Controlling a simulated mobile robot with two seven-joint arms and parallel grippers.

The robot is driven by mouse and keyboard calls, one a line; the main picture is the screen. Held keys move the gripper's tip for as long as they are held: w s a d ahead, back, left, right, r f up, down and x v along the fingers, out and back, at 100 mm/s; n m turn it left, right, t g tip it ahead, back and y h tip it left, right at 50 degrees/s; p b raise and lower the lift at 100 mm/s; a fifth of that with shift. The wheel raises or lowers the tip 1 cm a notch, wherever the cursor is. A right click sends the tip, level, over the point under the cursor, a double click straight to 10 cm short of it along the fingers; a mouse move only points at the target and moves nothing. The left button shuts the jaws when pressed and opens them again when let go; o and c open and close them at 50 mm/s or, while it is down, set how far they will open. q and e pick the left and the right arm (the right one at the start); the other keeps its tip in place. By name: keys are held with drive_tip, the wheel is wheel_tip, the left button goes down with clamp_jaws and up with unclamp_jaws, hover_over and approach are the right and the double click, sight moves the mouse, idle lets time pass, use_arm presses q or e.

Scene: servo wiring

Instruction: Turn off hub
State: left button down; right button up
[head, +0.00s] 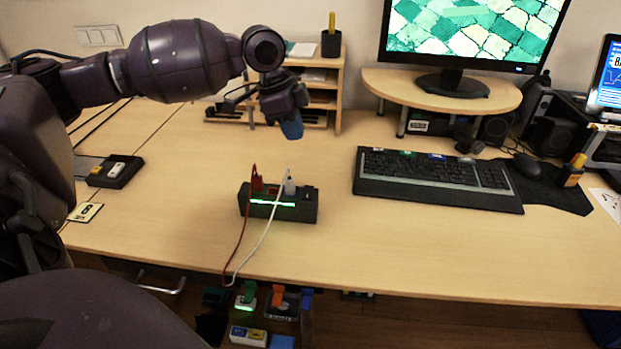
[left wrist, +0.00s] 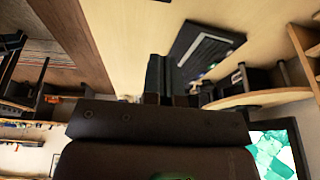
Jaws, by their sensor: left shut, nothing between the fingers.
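The hub (head: 279,203) is a black box on the desk with a lit green strip along its front. A red plug (head: 257,180) and a white plug (head: 290,186) stand in its top, each with a cable running off the front desk edge. A small black switch (head: 307,196) sits at the hub's right end. My left gripper (head: 291,130), with blue fingertips, is shut and empty in the air above and behind the hub, apart from it. I cannot make out the hub in the left wrist view. My right gripper is not in view.
The keyboard (head: 437,180) lies right of the hub and also shows in the left wrist view (left wrist: 207,48). A monitor (head: 472,35) stands on a riser (head: 440,88) behind it. A wooden shelf (head: 339,95) stands at the back. The desk around the hub is clear.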

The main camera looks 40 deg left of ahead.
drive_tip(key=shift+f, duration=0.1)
use_arm(q)
drive_tip(key=b, duration=0.4)
approach(313, 189)
drive_tip(key=x, duration=0.5)
drive_tip(key=shift+d+f, duration=0.2)
drive_tip(key=shift+f, duration=0.6)
drive_tip(key=shift+w, duration=0.1)
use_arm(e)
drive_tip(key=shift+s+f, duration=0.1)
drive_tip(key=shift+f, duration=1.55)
use_arm(q)
drive_tip(key=shift+a, duration=0.1)
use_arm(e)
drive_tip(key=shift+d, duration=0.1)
